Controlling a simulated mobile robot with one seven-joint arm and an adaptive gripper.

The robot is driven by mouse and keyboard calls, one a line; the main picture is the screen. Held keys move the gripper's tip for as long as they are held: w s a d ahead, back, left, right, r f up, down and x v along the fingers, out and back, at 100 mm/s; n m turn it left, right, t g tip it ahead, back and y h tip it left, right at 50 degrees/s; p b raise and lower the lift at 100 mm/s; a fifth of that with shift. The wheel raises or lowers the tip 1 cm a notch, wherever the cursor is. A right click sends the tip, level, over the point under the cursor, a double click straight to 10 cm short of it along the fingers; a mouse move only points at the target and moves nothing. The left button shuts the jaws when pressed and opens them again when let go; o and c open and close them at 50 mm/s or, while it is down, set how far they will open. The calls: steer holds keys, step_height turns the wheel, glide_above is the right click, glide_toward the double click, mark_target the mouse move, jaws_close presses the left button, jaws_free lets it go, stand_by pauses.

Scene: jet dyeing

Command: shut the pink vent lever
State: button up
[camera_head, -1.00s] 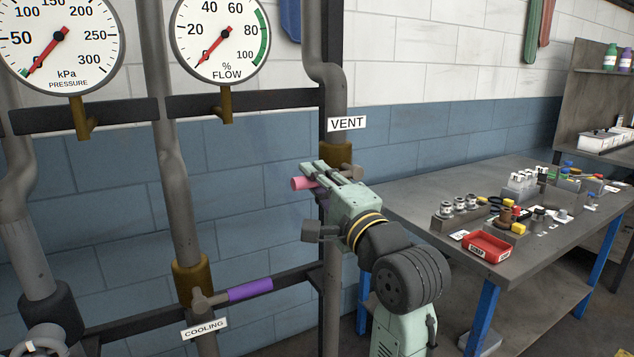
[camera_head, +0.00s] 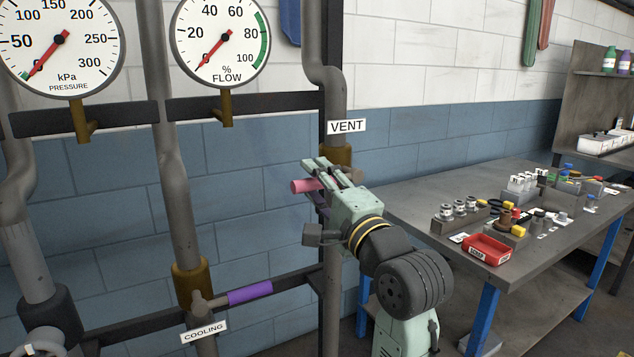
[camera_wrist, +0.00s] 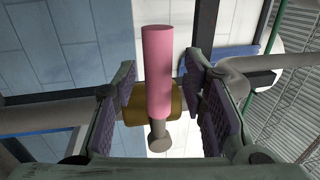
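The pink vent lever (camera_head: 304,185) sticks out to the left of the vent valve's brass body (camera_head: 338,154), below the VENT sign (camera_head: 347,126). It looks near horizontal in the head view. My gripper (camera_head: 333,170) is at the lever, its fingers partly hiding the lever and its hub. In the wrist view the pink lever (camera_wrist: 157,72) lies between the two finger pads of my gripper (camera_wrist: 163,98). A gap shows on each side, so the gripper is open around the lever. The lever's grey hub end (camera_wrist: 159,137) is nearer the palm.
A purple cooling lever (camera_head: 250,292) sits lower left on another pipe. Pressure (camera_head: 60,45) and flow (camera_head: 220,42) gauges hang above. A workbench (camera_head: 410,200) with small parts and a red tray (camera_head: 486,250) stands right of my arm.

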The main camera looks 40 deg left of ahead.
steer(key=v, duration=1.1)
steer(key=shift+d, duration=0.25)
steer(key=shift+f, duration=0.1)
